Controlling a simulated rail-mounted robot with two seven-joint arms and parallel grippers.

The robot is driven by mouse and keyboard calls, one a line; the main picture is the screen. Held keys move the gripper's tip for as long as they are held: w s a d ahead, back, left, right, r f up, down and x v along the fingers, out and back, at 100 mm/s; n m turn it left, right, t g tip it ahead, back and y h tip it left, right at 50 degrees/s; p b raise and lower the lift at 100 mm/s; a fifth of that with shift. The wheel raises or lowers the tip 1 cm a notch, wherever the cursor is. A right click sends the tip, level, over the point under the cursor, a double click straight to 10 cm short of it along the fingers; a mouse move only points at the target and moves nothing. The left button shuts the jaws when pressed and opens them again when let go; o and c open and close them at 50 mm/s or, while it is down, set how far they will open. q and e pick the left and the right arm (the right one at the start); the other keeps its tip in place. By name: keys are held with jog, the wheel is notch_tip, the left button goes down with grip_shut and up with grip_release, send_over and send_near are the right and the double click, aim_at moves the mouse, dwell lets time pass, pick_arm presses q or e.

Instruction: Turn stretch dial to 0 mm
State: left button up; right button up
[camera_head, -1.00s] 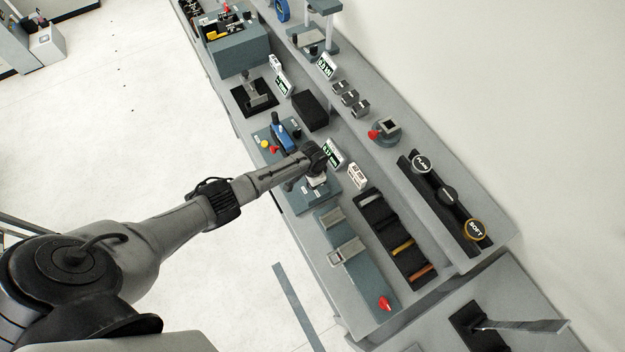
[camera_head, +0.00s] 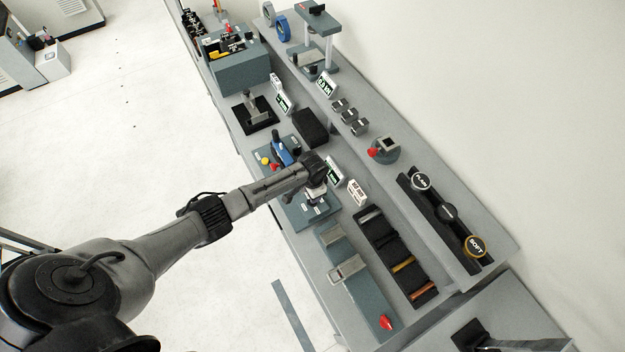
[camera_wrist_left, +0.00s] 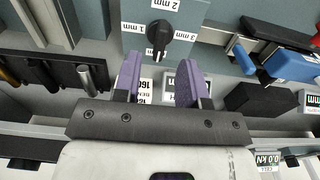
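The stretch dial (camera_wrist_left: 160,33) is a black knob on a grey-blue panel in the left wrist view. White labels around it read 1 mm, 2 mm and 3 mm. A further label ending in "mm" sits on the fingertip side, partly covered by the knob, whose narrow end appears to point toward it. My left gripper (camera_wrist_left: 159,60) is open, its two purple fingers apart and empty, with the knob just beyond the fingertips. In the head view my left gripper (camera_head: 315,194) is over the blue-grey test device (camera_head: 297,212), hiding the dial. My right gripper is not in view.
A small display (camera_head: 334,172) and a white sign (camera_head: 357,191) stand close behind the gripper. A blue clamp part (camera_head: 283,150) is beside it. A black tray (camera_head: 396,255) with strips lies to the right. The floor in front of the bench is open.

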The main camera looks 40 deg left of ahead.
pick_arm(q)
notch_tip(320, 180, up, 10)
dwell(0.4)
jog(key=shift+f, duration=0.15)
dwell(0.3)
